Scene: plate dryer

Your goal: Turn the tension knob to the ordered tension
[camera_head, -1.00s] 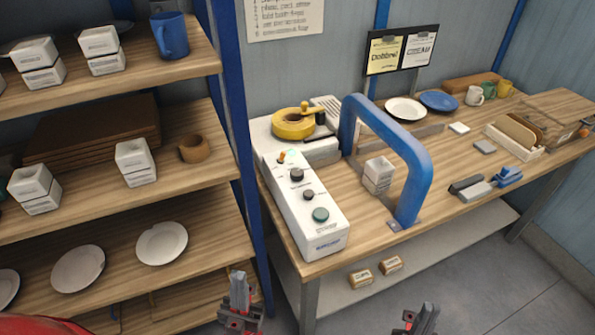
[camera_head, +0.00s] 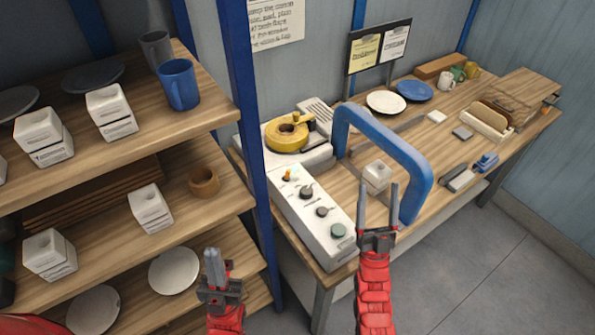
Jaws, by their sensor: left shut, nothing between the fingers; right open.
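A white control box (camera_head: 288,198) stands along the left end of the workbench. On its top are an orange switch (camera_head: 288,174), two dark knobs, the upper one (camera_head: 305,192) and the lower one (camera_head: 322,211), and a green round button (camera_head: 338,230). Labels beside them are too small to read, so I cannot tell which knob sets tension. My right gripper (camera_head: 380,205) is open and empty, with its fingers up in front of the blue arch and right of the box. My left gripper (camera_head: 212,270) is shut and empty, in front of the shelf, left of the box.
A blue arch (camera_head: 415,165) rises from the bench, with a white block (camera_head: 377,175) beneath it. A yellow tape roll (camera_head: 287,134) sits behind the box. A blue post (camera_head: 250,110) and a shelf with mugs and plates stand left. Two order cards hang on a dark board (camera_head: 352,67).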

